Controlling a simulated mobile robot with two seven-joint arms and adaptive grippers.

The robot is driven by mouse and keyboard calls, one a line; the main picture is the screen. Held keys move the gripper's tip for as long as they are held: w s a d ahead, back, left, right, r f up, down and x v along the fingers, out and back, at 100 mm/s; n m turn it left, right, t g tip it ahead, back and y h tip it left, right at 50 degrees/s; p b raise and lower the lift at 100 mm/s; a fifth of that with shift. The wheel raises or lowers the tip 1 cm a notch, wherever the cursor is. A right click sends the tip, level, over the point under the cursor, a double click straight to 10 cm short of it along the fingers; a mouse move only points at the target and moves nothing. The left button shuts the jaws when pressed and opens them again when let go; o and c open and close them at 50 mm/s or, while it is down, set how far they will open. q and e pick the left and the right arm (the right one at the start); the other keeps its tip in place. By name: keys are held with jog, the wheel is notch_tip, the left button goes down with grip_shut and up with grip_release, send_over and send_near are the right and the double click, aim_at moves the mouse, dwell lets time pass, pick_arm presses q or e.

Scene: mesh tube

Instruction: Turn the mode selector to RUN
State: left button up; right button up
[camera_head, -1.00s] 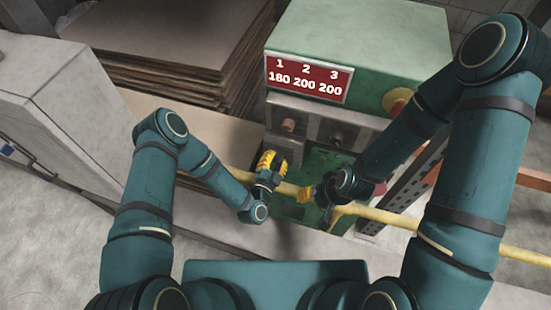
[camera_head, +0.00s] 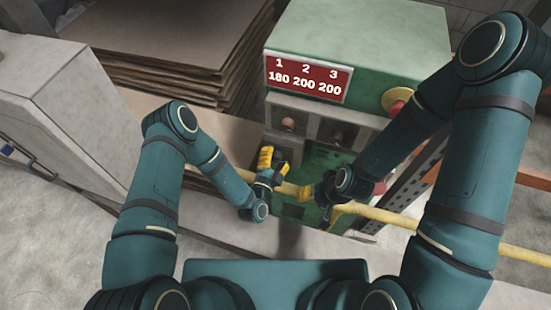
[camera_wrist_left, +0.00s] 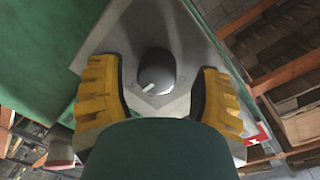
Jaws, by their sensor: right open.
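A dark round knob (camera_wrist_left: 154,70) with a white pointer mark shows in the left wrist view. It sits on a grey plate (camera_wrist_left: 180,35), its mark pointing to the lower left. No RUN label is readable. My left gripper (camera_wrist_left: 158,88) is open, with one yellow finger on each side of the knob and visible gaps to it. In the head view, my left gripper (camera_head: 273,160) is in front of the left part of the green machine (camera_head: 360,40). My right gripper (camera_head: 319,200) is open, lower and farther right, near the yellow guard rail.
A yellow rail (camera_head: 400,219) runs across the machine's front, close to both grippers. A red display (camera_head: 308,78) reads 180 200 200. A red button on a yellow base (camera_head: 397,100) sits at the right. Stacked boards (camera_head: 165,65) and a grey cabinet (camera_head: 60,95) stand left.

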pick_arm(q)
jog(key=shift+s+f, duration=0.1)
jog(key=shift+s, duration=0.1)
jog(key=shift+s+a, duration=0.15)
jog(key=shift+s, duration=0.15)
jog(key=v, duration=1.1)
jog(key=shift+a, duration=0.1)
